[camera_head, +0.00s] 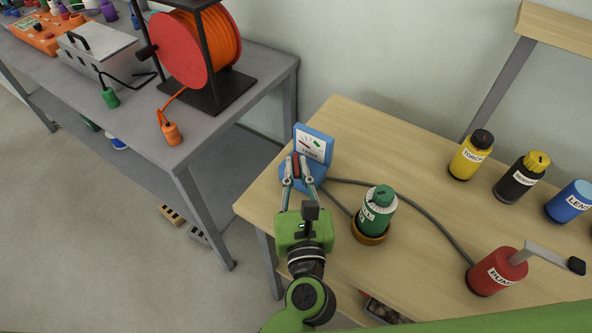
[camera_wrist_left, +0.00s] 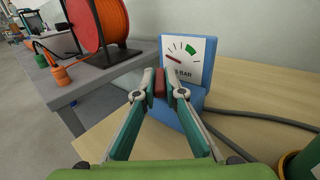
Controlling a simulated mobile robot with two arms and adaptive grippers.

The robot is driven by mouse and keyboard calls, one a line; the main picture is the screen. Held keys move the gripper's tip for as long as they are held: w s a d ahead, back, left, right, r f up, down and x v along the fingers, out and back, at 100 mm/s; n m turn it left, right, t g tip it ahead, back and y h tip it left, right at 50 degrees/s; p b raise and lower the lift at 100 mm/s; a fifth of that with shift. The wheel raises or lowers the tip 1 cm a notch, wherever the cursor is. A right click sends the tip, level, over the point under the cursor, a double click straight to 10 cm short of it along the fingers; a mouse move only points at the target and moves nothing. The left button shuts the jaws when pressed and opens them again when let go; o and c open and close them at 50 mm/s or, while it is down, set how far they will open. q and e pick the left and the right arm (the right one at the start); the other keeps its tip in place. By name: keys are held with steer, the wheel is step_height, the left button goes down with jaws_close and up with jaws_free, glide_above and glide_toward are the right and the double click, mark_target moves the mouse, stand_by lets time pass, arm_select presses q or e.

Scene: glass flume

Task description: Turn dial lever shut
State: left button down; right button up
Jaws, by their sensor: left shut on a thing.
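The dial (camera_head: 315,142) is a blue unit with a white face, at the left end of the wooden table; it also shows in the left wrist view (camera_wrist_left: 188,52). A red lever (camera_wrist_left: 159,84) stands upright in front of the face. My left gripper (camera_head: 297,160) is shut on this lever, one fingertip on each side. The fingertips hide part of the lever and the lower left of the dial. My right gripper is not in view.
A grey hose (camera_head: 412,205) runs from the dial to a red pump (camera_head: 497,271). A green bottle (camera_head: 378,211) stands close right of my left gripper. Yellow (camera_head: 469,158), black (camera_head: 518,181) and blue (camera_head: 570,203) bottles stand farther right. A grey bench (camera_head: 178,118) with an orange reel is left.

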arm_select(q)
steer(key=shift+r, duration=0.1)
steer(key=c, duration=2.1)
jaws_free()
steer(key=shift+w, duration=0.1)
steer(key=s, duration=1.2)
steer(key=shift+d, duration=0.2)
